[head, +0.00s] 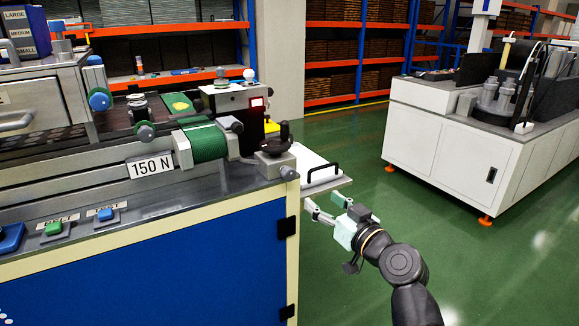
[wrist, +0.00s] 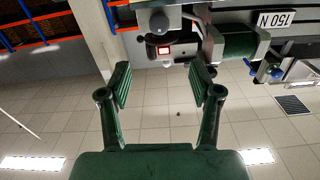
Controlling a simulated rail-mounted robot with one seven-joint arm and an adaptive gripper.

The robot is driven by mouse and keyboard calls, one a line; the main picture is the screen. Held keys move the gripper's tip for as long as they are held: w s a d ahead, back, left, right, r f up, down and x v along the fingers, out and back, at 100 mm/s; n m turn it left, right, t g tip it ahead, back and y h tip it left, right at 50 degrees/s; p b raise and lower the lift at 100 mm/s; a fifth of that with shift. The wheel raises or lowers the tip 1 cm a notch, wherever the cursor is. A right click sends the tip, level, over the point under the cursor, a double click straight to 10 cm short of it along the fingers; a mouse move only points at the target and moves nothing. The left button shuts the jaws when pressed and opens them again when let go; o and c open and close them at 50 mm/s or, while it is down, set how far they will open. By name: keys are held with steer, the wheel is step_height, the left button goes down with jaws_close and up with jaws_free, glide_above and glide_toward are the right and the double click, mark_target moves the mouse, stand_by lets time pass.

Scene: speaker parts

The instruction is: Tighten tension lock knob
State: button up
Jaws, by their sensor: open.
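A black knob with a raised handle (head: 275,143) sits on a grey block at the right end of the machine, beside the green roller (head: 203,142); I take it to be the tension lock knob. My gripper (head: 323,206) is to the right of and below it, beyond the machine's corner, apart from it. In the wrist view my gripper's green fingers (wrist: 160,88) are spread wide with nothing between them. The green roller also shows there (wrist: 240,44), beyond the fingertips.
A "150 N" plate (head: 150,166) is on the machine's front. A white tray with a black handle (head: 318,174) juts from the machine's end, close above my gripper. A white cabinet machine (head: 450,140) stands at right. Green floor between is clear.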

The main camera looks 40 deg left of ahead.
mark_target(291, 174)
steer(key=p+x, duration=0.3)
steer(key=x, duration=1.3)
steer(key=shift+w+a, duration=0.1)
steer(key=c, duration=1.2)
